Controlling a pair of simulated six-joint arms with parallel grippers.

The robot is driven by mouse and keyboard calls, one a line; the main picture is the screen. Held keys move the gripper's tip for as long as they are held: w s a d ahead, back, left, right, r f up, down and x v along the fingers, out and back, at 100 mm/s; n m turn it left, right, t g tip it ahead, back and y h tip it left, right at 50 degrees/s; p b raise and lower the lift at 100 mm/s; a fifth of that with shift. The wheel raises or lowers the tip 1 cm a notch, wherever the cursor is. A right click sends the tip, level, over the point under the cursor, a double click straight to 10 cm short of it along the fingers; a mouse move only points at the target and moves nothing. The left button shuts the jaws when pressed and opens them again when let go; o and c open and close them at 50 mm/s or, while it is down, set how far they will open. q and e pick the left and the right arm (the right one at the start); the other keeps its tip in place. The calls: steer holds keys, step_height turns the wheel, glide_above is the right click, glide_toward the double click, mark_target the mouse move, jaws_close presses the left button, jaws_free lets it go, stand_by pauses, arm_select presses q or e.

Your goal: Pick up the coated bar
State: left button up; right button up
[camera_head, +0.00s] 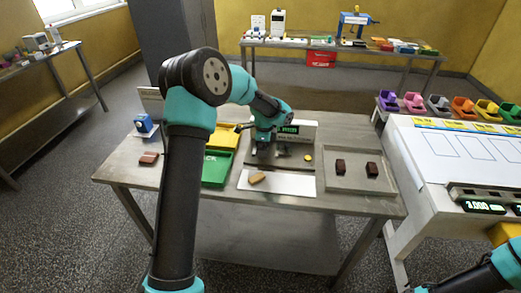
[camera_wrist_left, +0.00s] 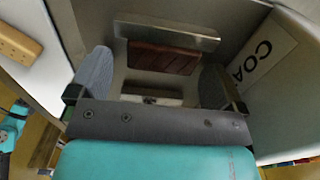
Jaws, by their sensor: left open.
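The coated bar (camera_wrist_left: 163,58), dark reddish brown, lies in the left wrist view on a grey metal surface against a low metal strip (camera_wrist_left: 167,35). My left gripper (camera_wrist_left: 152,78) is open, with one finger on either side of the bar's ends; I see a gap at each end and cannot tell its height above the bar. In the head view my left gripper (camera_head: 264,155) points down at the white machine (camera_head: 293,131), and the bar there is largely hidden by it. My right arm shows at the lower right of the head view; its gripper is out of frame.
A tan bar (camera_head: 257,178) lies on a white mat (camera_head: 290,186); it also shows in the left wrist view (camera_wrist_left: 18,43). A grey tray (camera_head: 357,184) at right holds two dark bars. Green (camera_head: 215,180) and yellow (camera_head: 225,136) bins and brown bars (camera_head: 148,158) stand left.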

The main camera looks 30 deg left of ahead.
arm_select(q)
steer(key=c, duration=0.8)
steer(key=shift+r, duration=1.85)
steer(key=s+d, duration=0.2)
steer(key=s, duration=0.2)
steer(key=s+d+r, duration=0.1)
steer(key=s+d, duration=0.2)
steer(key=s, duration=0.2)
steer(key=s+d, duration=0.3)
steer(key=s, duration=0.1)
steer(key=shift+s+d+r, duration=0.1)
steer(key=shift+s+r, duration=0.05)
steer(key=shift+s, duration=0.2)
